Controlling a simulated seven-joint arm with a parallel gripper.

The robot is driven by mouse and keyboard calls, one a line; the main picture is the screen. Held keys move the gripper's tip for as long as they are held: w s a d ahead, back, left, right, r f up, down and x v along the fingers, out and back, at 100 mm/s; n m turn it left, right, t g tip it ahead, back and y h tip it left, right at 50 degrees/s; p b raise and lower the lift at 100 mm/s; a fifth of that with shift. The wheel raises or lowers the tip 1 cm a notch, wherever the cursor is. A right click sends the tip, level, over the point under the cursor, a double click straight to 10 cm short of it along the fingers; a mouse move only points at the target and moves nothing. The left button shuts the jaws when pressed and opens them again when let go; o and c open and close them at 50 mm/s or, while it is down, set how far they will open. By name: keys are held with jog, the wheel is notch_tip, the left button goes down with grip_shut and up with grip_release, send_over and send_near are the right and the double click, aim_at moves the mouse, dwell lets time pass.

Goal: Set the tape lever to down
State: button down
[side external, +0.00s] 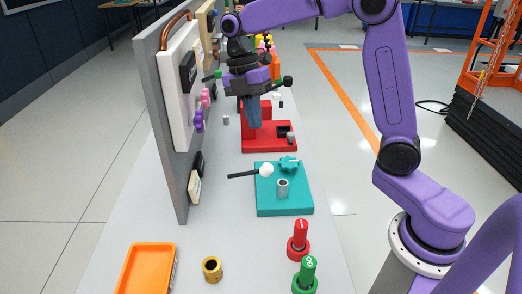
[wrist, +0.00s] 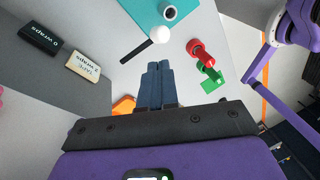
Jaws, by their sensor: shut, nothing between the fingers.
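A black rod (side external: 242,175) with a white ball (side external: 266,170) on its end shows beside the teal block; the ball also shows in the wrist view (wrist: 160,34). I cannot tell whether this is the tape lever or where the rod is fixed. A cream label (wrist: 84,66) reading "TAPE" and a black label (wrist: 40,38) sit on the grey panel (side external: 172,150); the cream label also shows in the side view (side external: 195,188). My gripper (side external: 254,126) points down with its blue fingers shut and empty, at the red stand, beyond the ball.
The red stand (side external: 280,148) is by my fingers. The teal block (side external: 285,203) carries a grey cylinder (side external: 282,188). A red peg (side external: 299,240), a green peg (side external: 306,275), a brass ring (side external: 212,269) and an orange tray (side external: 147,268) are nearer the camera. The table between panel and blocks is mostly clear.

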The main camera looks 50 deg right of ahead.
aim_at(264, 165)
jog(key=f+n, duration=0.1)
jog(key=f, duration=0.2)
jog(key=s+f+n+h, duration=0.1)
jog(key=f+n, duration=0.1)
jog(key=f, duration=0.1)
jog(key=s+f+n+g+h, duration=0.1)
jog(key=f, duration=0.2)
jog(key=shift+a+f+n, duration=0.3)
jog(key=shift+s, duration=0.1)
jog(key=shift+s+d+f, duration=0.25)
jog(key=shift+s+f, duration=0.05)
jog(key=shift+f, duration=0.35)
